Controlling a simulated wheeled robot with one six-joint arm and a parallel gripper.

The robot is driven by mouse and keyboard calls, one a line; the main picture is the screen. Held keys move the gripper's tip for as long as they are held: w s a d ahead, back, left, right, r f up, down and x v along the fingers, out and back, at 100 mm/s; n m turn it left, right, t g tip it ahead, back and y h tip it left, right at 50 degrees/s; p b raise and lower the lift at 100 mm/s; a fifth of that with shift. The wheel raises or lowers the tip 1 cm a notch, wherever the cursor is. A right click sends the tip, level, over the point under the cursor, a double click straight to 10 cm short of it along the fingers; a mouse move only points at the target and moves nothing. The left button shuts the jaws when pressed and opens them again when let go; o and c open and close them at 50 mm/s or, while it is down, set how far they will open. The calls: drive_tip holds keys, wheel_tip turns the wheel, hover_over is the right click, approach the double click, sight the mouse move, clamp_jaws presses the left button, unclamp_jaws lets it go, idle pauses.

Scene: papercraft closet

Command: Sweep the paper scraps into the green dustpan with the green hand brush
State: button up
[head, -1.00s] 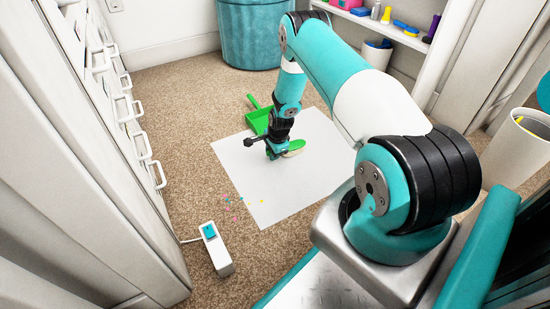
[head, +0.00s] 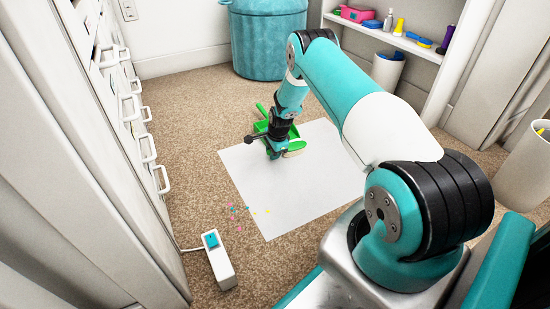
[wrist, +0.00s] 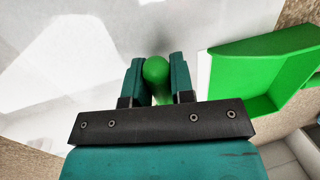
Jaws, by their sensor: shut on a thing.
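My gripper (head: 275,153) is over the white sheet, shut on the green hand brush (head: 294,146). In the wrist view the brush's rounded green handle (wrist: 156,70) sits between the two teal fingers; the bristles are hidden there. The green dustpan (head: 264,112) lies behind the gripper at the sheet's far edge, partly hidden by my arm; in the wrist view its tray (wrist: 262,68) is to the right of the fingers, apart from them. Small pink, blue and yellow paper scraps (head: 238,211) lie at the sheet's near left edge, some on the carpet and some on the sheet.
The white sheet (head: 265,195) lies flat on brown carpet. A white box with a blue switch (head: 217,262) stands near the scraps, beside the drawers at left. A blue bin (head: 268,45) stands at the back. Shelves with small items (head: 395,38) are at back right.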

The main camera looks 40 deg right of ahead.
drive_tip(key=shift+w+d+f+b, duration=0.15)
drive_tip(key=shift+w+b, duration=0.55)
drive_tip(key=shift+w, duration=0.05)
drive_tip(key=shift+w+d+b, duration=0.2)
drive_tip(key=shift+w+b, duration=0.45)
drive_tip(key=shift+w, duration=0.3)
drive_tip(key=shift+w+d+r, duration=0.15)
drive_tip(key=shift+w+r, duration=0.1)
drive_tip(key=shift+w, duration=0.35)
drive_tip(key=shift+r, duration=0.15)
drive_tip(key=shift+r+p, duration=0.15)
drive_tip(key=shift+p, duration=0.2)
drive_tip(key=shift+w+d, duration=0.1)
drive_tip(key=shift+w, duration=0.2)
drive_tip(key=shift+w+d+b, duration=0.2)
drive_tip(key=shift+w+b, duration=0.2)
drive_tip(key=shift+w, duration=0.5)
drive_tip(key=shift+f, duration=0.25)
